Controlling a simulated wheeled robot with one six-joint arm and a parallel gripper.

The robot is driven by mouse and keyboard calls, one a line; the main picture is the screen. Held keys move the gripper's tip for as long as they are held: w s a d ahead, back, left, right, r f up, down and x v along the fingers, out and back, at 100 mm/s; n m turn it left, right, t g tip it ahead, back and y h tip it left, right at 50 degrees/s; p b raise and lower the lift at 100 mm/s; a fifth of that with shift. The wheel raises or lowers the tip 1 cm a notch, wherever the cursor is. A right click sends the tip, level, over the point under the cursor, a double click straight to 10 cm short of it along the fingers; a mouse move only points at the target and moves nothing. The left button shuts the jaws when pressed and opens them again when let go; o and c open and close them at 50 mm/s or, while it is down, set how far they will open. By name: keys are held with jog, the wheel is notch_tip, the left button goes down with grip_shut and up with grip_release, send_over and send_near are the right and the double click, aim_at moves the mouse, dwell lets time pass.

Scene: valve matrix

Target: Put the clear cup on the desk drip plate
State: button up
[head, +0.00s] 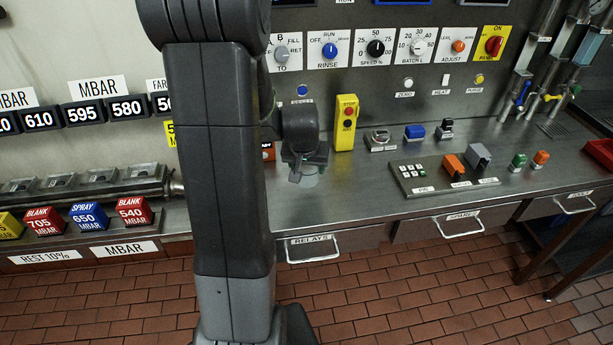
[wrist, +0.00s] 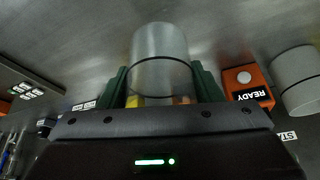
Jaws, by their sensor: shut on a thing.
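My gripper (wrist: 161,84) is shut on the clear cup (wrist: 160,48), with a green finger on each side of it in the wrist view. In the head view my gripper (head: 304,158) is over the desk, left of the yellow box, and a small pale part of the cup (head: 309,179) shows below it. Whether the cup touches the desk I cannot tell. A dark slotted plate (head: 553,128) lies on the desk below the taps at the far right and looks like the drip plate. Nothing is seen standing on it.
The yellow stop box (head: 346,123) stands right of my gripper. A key panel (head: 428,175), orange block (head: 454,164) and green knob (head: 519,161) lie further right. The wrist view shows an orange READY box (wrist: 247,83) and a grey cylinder (wrist: 298,78) beside the cup.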

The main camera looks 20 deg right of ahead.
aim_at(307, 177)
jog(key=shift+f, duration=2)
jog(key=shift+f, duration=0.1)
jog(key=o, duration=0.5)
jog(key=shift+f, duration=0.1)
jog(key=o, duration=0.4)
jog(key=shift+o, duration=0.2)
